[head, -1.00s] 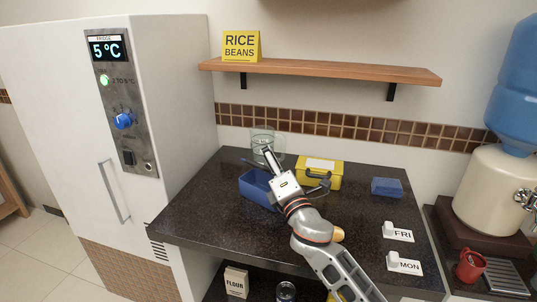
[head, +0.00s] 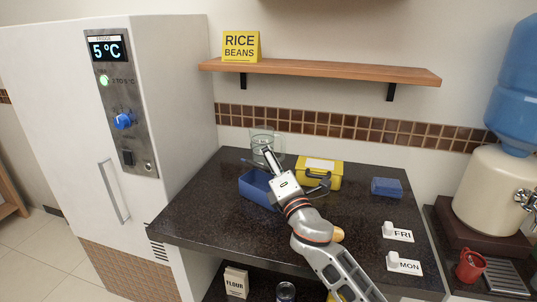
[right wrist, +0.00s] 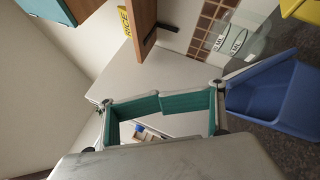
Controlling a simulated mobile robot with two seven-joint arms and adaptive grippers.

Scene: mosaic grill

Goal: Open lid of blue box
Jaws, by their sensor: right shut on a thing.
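The blue box (head: 255,189) stands on the dark counter, left of the yellow case. Its open inside shows, and a thin blue edge, seemingly its lid (head: 248,162), is raised at the back. My right gripper (head: 270,157) is over the back right of the box. The blue box (right wrist: 285,95) is close beside the right-hand finger there. My left gripper is not in view.
A glass jug (head: 263,140) stands just behind the gripper. The yellow case (head: 320,178) is close on the right, with a blue block (head: 387,187) farther right. FRI (head: 398,232) and MON (head: 404,264) signs are near the right edge. The counter's front left (head: 200,220) is clear.

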